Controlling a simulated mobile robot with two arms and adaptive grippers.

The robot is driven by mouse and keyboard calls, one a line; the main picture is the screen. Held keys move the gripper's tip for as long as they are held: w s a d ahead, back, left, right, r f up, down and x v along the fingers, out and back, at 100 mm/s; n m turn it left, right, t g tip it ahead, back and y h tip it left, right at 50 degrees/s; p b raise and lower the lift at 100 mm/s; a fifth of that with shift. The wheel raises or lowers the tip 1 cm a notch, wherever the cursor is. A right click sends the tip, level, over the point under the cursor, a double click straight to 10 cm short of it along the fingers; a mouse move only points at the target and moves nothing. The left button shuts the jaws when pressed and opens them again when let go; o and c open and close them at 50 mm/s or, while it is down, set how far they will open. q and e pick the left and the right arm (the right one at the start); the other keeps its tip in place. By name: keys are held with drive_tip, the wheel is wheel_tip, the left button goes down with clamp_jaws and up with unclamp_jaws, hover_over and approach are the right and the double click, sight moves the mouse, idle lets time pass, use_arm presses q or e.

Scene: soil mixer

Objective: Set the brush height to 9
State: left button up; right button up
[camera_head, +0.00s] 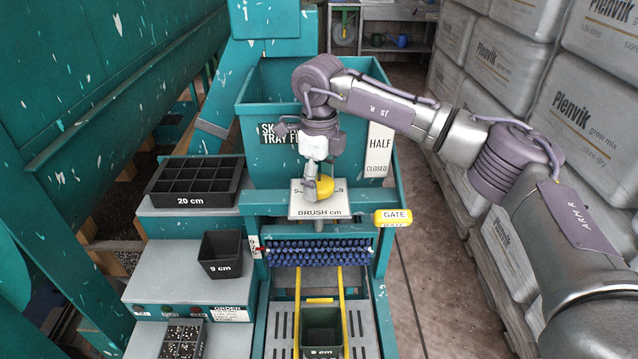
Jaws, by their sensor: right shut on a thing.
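The brush height dial is a white plate (340,204) marked "BRUSH cm", with 5 at its left and 9 at its right. Its yellow knob (326,185) sits in the middle of the plate, partly hidden by my right gripper (317,180). My right gripper comes from above and is shut on the knob. I cannot read the knob's setting. The blue-bristled brush (318,253) lies across the machine below the plate. My left gripper is not in view.
A yellow GATE handle (393,217) stands close right of the plate. An 8 cm pot (321,328) sits between yellow rails below the brush. A 9 cm pot (221,255) and a 20 cm tray (194,182) stand on shelves at left. Stacked sacks (590,110) line the right.

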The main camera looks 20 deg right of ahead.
sight(319, 181)
drive_tip(key=m, duration=0.3)
drive_tip(key=shift+b, duration=0.35)
drive_tip(key=shift+m, duration=0.5)
drive_tip(key=o, duration=1.1)
drive_tip(key=shift+o, duration=0.2)
wheel_tip(319, 181, up, 12)
